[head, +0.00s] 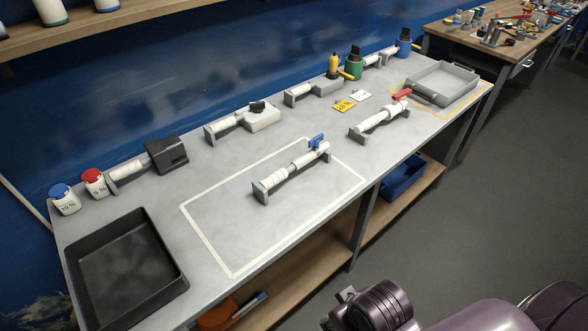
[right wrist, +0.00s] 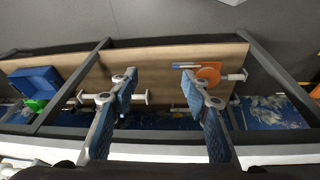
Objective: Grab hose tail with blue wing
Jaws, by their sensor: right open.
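The white hose tail with a blue wing (head: 279,178) lies across two small grey stands inside the white-outlined rectangle, with its blue wing (head: 317,141) on top at the far right end. My right gripper (right wrist: 160,78) is open in the right wrist view, with nothing between its blue-padded fingers. In the head view my right arm is at the bottom right, off the table's front edge and apart from the hose tail. The hose tail cannot be made out in the right wrist view. My left gripper is not in view.
A similar white piece with a red handle (head: 402,95) lies to the right. A black tray (head: 172,292) is at the front left, a grey tray (head: 470,76) at the far right. Several fittings and bottles line the back. A blue bin (right wrist: 34,85) is on the lower shelf.

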